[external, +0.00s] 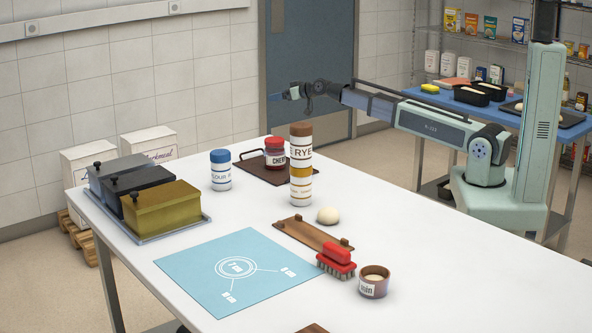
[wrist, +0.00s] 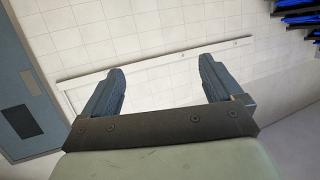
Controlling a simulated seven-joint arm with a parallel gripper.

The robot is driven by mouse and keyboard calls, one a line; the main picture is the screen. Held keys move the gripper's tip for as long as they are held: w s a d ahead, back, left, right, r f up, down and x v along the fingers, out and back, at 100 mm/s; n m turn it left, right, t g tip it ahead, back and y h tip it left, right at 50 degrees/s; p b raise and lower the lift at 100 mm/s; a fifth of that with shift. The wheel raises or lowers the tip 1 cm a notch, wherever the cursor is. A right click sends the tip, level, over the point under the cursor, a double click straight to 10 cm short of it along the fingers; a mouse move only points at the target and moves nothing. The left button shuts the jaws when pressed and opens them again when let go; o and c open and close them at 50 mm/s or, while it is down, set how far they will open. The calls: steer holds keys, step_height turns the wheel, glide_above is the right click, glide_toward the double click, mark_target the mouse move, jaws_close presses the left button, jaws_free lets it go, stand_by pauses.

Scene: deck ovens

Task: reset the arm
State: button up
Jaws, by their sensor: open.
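My gripper (external: 292,92) is at the left end of my arm, raised above the far side of the white table (external: 400,262). My arm reaches leftward from its pale green base and column at the right. In the wrist view my gripper (wrist: 158,88) shows two blue-grey fingers spread wide apart with nothing between them. Behind the fingers is only the tiled wall (wrist: 150,30) with a rail. No table object shows in the wrist view.
On the table stand a tall rye shaker (external: 301,168), a sour jar (external: 221,170), a cherry jar (external: 275,152) on a dark tray, and lidded tins (external: 160,208) at left. A red brush (external: 336,257), a small pot (external: 374,281) and a dough ball (external: 328,215) lie nearer. The blue mat (external: 205,275) is bare.

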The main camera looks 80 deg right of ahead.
steer(key=s+d+f+m+g+h, duration=0.15)
steer(key=s+d+f, duration=0.25)
steer(key=s+d, duration=0.6)
step_height(320, 180, down, 6)
steer(key=s+a+f+n+g+y, duration=0.1)
steer(key=s+a+f+g+y, duration=0.2)
steer(key=a+f, duration=1.15)
steer(key=s+a+f+n+g+y, duration=0.1)
steer(key=a+f+n+g+y, duration=0.2)
steer(key=a+f, duration=1.2)
steer(key=s+a+f+g+y, duration=0.4)
steer(key=s+a+f+g, duration=0.3)
steer(key=s+a+f, duration=1.1)
steer(key=s+a+n+g+h, duration=0.1)
steer(key=s+a, duration=0.3)
steer(key=s, duration=0.7)
steer(key=s+a+f+n+g+h, duration=0.1)
steer(key=s+a+g, duration=0.3)
steer(key=s, duration=0.7)
steer(key=shift+a+n, duration=0.3)
steer(key=shift+n, duration=0.05)
